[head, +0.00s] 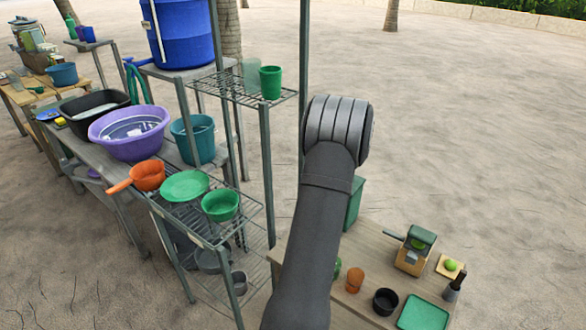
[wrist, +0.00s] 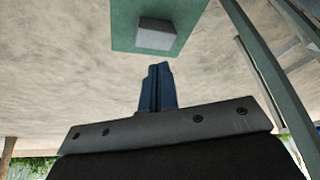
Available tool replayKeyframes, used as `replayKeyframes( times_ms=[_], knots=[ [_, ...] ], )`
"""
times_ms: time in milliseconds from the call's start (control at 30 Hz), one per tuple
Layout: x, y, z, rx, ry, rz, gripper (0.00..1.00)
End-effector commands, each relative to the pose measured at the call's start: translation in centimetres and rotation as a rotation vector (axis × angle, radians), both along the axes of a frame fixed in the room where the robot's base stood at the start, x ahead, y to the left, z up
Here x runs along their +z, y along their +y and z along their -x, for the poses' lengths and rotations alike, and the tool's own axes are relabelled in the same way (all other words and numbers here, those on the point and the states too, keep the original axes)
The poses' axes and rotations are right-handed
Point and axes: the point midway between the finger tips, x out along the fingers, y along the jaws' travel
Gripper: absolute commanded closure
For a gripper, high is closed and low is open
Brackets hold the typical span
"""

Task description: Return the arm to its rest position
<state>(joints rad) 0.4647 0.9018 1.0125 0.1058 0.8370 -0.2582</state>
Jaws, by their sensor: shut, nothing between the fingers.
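My arm rises from the bottom middle of the head view and bends at a rounded, banded joint; the gripper itself is hidden there. In the wrist view my gripper (wrist: 158,68) shows as two dark blue fingers, pressed together with nothing between them. The fingers point toward a green surface (wrist: 120,25) with a grey block (wrist: 155,34) on it, and there is a visible gap between. The wrist picture looks turned over, with ground above and greenery along its bottom edge.
A wooden table (head: 375,250) at lower right holds an orange cup (head: 354,280), black bowl (head: 386,301), green tray (head: 423,314), a green-topped press (head: 416,248) and mortar (head: 454,287). A wire rack (head: 262,95) with bowls stands left of my arm. Sandy ground at right is clear.

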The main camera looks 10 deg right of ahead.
Motion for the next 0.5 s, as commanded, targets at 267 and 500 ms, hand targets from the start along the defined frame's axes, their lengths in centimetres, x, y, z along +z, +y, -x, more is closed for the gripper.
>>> replayKeyframes(
  times_ms=[267, 500],
  knots=[
    [-3.0, 0.0, 0.0, 0.0, 0.002, -0.001, 1.0],
    [-3.4, 0.0, 0.0, 0.0, 0.0, 0.0, 1.0]
  ],
)
